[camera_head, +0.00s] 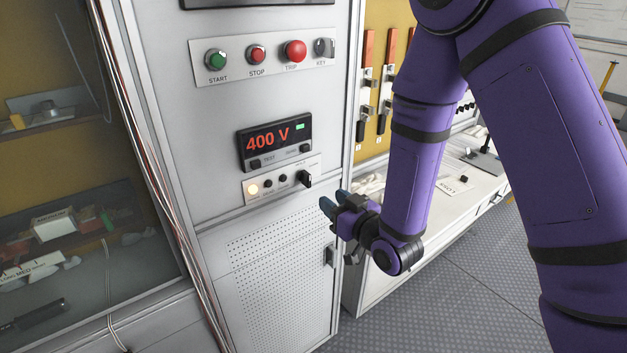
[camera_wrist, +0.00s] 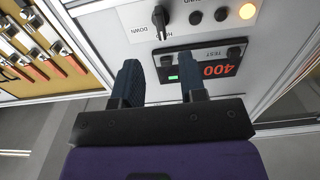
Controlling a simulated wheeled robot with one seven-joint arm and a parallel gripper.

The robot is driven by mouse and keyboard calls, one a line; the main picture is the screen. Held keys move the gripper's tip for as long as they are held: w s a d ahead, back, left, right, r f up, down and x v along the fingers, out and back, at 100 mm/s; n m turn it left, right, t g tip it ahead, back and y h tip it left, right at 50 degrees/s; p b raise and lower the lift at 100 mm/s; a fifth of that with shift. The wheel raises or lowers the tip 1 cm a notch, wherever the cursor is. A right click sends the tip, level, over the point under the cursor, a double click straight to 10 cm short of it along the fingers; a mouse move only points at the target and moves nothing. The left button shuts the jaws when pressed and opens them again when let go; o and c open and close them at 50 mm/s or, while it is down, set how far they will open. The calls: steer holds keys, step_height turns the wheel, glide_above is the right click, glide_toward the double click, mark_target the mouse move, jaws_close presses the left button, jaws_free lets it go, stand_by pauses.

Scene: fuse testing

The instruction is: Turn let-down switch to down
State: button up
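The let-down switch (camera_head: 304,180) is a black rotary knob at the right end of a small white plate under the red 400 V display. The knob (camera_wrist: 160,18) also shows in the wrist view, upside down, near a "DOWN" label. My gripper (camera_head: 327,204) is below and to the right of the knob in the head view, apart from it. In the wrist view the two dark blue fingers of my gripper (camera_wrist: 159,66) are spread with nothing between them. The knob lies beyond the fingertips, roughly in line with the gap.
The 400 V display (camera_head: 274,140) sits just above the switch plate. A lit amber lamp (camera_head: 252,189) is at the plate's left end. Start, stop and trip buttons (camera_head: 295,51) are higher on the cabinet. A perforated door (camera_head: 280,260) is below. A white bench (camera_head: 450,190) stands at right.

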mark_target(310, 182)
steer(key=x, duration=1)
steer(key=shift+w+a, duration=0.25)
steer(key=shift+w, duration=0.05)
steer(key=c, duration=0.6)
